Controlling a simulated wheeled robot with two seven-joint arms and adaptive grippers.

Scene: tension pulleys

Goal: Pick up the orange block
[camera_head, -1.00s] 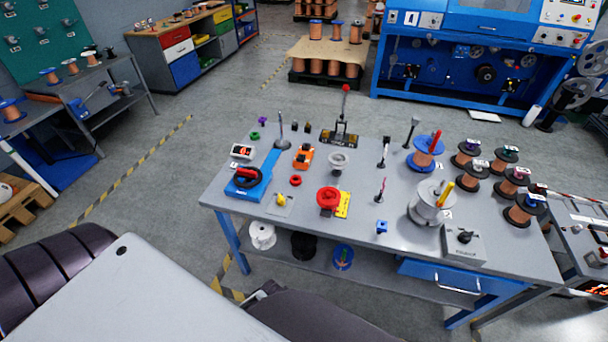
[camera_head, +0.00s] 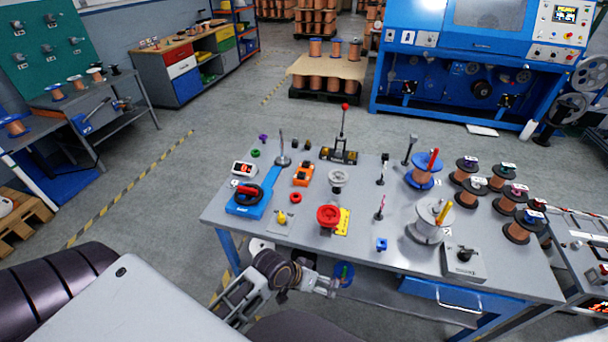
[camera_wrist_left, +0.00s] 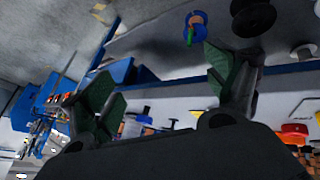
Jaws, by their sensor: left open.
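The orange block (camera_head: 303,173) lies on the grey tabletop, left of the middle, beside a blue tension device. It has dark parts on it. My left gripper (camera_head: 328,286) is in front of the table's front edge, low, beside the lower shelf, well short of the block. In the left wrist view its two green-padded fingers (camera_wrist_left: 160,88) are spread apart with nothing between them. I cannot clearly make out the block in that view. My right gripper is not in view.
A red pulley (camera_head: 328,216) and a small red ring (camera_head: 296,198) stand near the block on the table (camera_head: 325,258). A blue device with a black ring (camera_head: 248,200) is to its left. A tall red-tipped lever (camera_head: 344,125) rises behind. Several copper spools fill the right.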

